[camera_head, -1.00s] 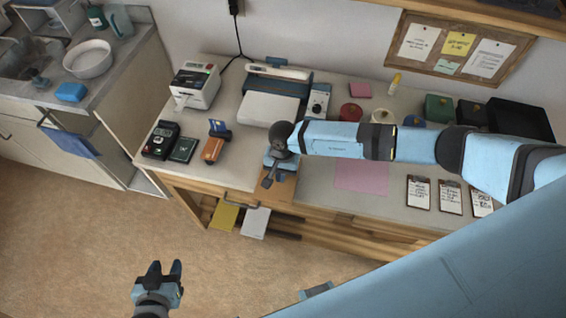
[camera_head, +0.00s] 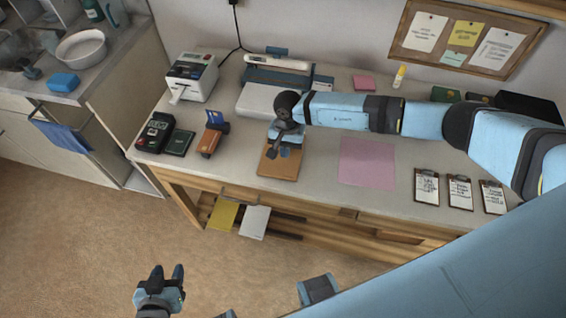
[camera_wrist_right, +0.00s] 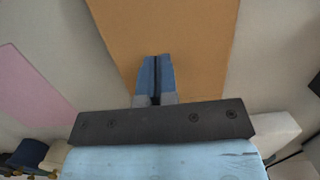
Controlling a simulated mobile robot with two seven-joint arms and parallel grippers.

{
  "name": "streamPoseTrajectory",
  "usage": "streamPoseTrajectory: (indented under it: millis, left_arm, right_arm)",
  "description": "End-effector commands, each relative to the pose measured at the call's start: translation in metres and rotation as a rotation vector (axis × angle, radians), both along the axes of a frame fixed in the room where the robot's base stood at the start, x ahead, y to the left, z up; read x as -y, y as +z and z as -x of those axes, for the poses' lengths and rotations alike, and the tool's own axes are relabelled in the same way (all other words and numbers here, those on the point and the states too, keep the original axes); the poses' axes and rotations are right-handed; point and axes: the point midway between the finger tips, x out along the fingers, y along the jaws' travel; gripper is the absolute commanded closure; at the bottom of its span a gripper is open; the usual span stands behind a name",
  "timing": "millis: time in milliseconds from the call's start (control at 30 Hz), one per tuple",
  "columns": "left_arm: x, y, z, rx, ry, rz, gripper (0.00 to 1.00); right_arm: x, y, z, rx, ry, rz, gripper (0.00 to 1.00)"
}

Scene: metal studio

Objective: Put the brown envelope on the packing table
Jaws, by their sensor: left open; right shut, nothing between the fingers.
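The brown envelope (camera_head: 277,170) lies flat on the packing table (camera_head: 322,188), close to its front edge. Its far part is hidden beneath my right gripper. My right gripper (camera_head: 283,152) is shut and empty over the envelope. In the right wrist view the shut fingers (camera_wrist_right: 157,60) appear in front of the envelope (camera_wrist_right: 195,40); I cannot tell whether they touch it. My left gripper (camera_head: 167,274) is open and empty, low over the floor in front of the table.
A pink sheet (camera_head: 367,163) lies to the right of the envelope, with clipboards (camera_head: 426,187) beyond it. A card reader (camera_head: 212,135), a dark terminal (camera_head: 155,133) and a label printer (camera_head: 191,77) stand to the left. A white scale (camera_head: 262,99) is behind the gripper.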

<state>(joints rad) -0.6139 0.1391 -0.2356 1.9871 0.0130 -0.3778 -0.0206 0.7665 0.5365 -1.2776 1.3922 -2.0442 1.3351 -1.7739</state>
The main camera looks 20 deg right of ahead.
Motion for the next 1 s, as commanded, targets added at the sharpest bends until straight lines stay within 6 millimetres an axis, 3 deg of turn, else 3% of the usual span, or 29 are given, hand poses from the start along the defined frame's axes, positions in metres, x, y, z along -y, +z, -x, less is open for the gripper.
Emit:
streamPoseTrajectory:
  millis: [33, 333, 667, 867, 1000]
  left_arm:
    - [0.000, -0.004, 0.000, -0.001, 0.001, -0.001, 0.57]
    - [0.000, 0.002, -0.002, 0.008, 0.001, 0.002, 0.57]
    - [-0.001, 0.007, -0.002, 0.010, 0.000, 0.001, 0.57]
    - [-0.001, 0.004, -0.002, 0.008, 0.000, 0.001, 0.57]
    - [-0.001, -0.003, -0.001, 0.005, 0.000, 0.000, 0.57]
  right_arm:
    - [0.007, -0.009, 0.002, -0.008, -0.005, 0.015, 1.00]
    - [0.008, -0.009, 0.003, -0.010, -0.005, 0.015, 1.00]
    - [0.005, 0.010, 0.001, -0.007, -0.005, 0.010, 1.00]
    - [0.007, 0.035, -0.004, 0.000, -0.003, 0.008, 1.00]
    - [0.009, 0.066, -0.008, 0.001, -0.003, 0.010, 1.00]
